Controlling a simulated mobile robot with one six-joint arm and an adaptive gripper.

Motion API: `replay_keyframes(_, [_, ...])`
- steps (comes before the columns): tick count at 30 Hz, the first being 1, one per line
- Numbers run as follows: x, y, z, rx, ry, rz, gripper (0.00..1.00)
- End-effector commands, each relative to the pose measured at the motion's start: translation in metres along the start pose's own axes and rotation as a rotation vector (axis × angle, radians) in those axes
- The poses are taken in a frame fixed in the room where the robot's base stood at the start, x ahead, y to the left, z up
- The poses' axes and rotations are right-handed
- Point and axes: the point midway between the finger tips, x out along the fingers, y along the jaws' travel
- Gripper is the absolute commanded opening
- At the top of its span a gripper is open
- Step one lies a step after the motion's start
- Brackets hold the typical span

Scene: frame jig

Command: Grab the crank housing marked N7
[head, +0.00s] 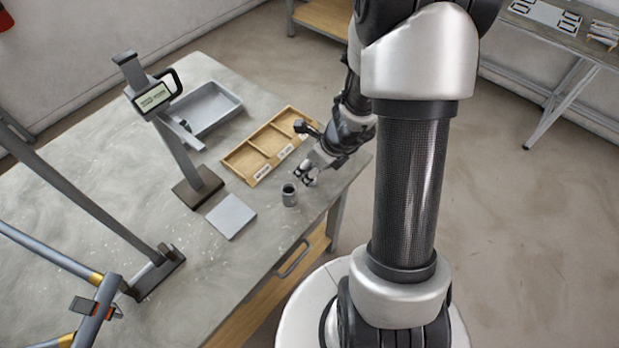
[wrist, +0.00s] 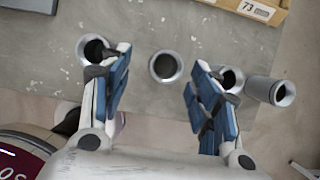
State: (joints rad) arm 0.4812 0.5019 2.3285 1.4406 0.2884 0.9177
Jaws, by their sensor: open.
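Several grey, hollow cylindrical housings show in the wrist view. One housing (wrist: 165,66) stands with its round dark opening up, between and beyond my fingers. Another housing (wrist: 92,46) is partly covered by my left finger. At the right, a longer grey cylinder (wrist: 270,90) shows beside a dark opening (wrist: 233,76) partly behind my right finger. I cannot read N7 on any of them. My gripper (wrist: 159,64) is open, with nothing held. In the head view, one dark grey housing (head: 289,195) stands on the bench, just left of and below my gripper (head: 306,177).
A wooden divided tray (head: 243,161) with labels lies behind my gripper; its corner tagged 73 (wrist: 257,10) shows in the wrist view. A grey bin (head: 211,108), a display stand (head: 180,150) and a flat grey plate (head: 231,216) are to the left. The bench's front edge is close.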

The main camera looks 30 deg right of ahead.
Motion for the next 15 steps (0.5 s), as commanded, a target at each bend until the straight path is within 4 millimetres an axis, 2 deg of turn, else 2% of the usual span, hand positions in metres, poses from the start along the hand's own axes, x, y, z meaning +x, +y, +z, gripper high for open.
replay_keyframes(5, [0.017,-0.003,-0.002,0.000,0.001,0.001,0.56])
replay_keyframes(11, [0.048,-0.007,-0.004,-0.002,0.001,0.001,0.56])
replay_keyframes(15, [0.052,-0.007,-0.003,-0.002,0.000,-0.001,0.56])
